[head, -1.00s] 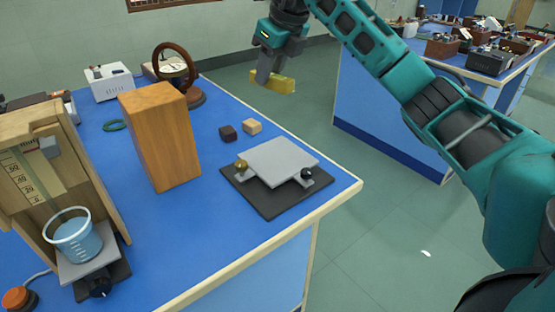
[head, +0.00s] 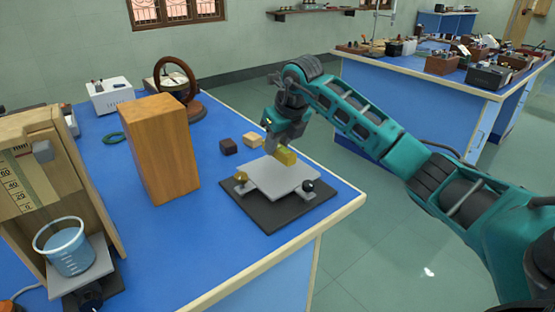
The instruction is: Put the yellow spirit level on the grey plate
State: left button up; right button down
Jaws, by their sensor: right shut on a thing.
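The yellow spirit level (head: 287,157) is a small block held at the tip of my right gripper (head: 277,148). The gripper points down and is shut on it. The level shows over the back right part of the grey plate (head: 283,180); I cannot tell whether it touches the plate or hangs just above it. The plate lies flat on a black base (head: 262,217), with a brass knob (head: 241,178) at its left and a black knob (head: 308,186) at its right. The rest of the plate's top is bare. My left gripper is not in view.
A dark block (head: 228,146) and a light wooden block (head: 253,139) lie just behind the plate. A tall wooden block (head: 160,148) stands to the left. A beaker of blue liquid (head: 67,248) stands at the front left. The blue bench's edge (head: 335,216) is close on the right.

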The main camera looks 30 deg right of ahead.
aim_at(281, 148)
notch_tip(281, 148, down, 4)
jog(key=shift+f+b, duration=0.15)
jog(key=shift+b, duration=0.15)
jog(key=c, duration=1.1)
grip_release()
jog(key=o, duration=0.3)
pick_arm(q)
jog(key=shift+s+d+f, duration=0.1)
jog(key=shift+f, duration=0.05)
pick_arm(e)
jog(key=shift+r, duration=0.25)
jog(key=p+v, duration=0.1)
jog(key=v, duration=1)
jog(key=shift+s+r, duration=0.15)
jog(key=shift+r, duration=0.15)
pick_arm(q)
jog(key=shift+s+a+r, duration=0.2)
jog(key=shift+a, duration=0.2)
pick_arm(e)
jog(key=shift+s+f, duration=0.1)
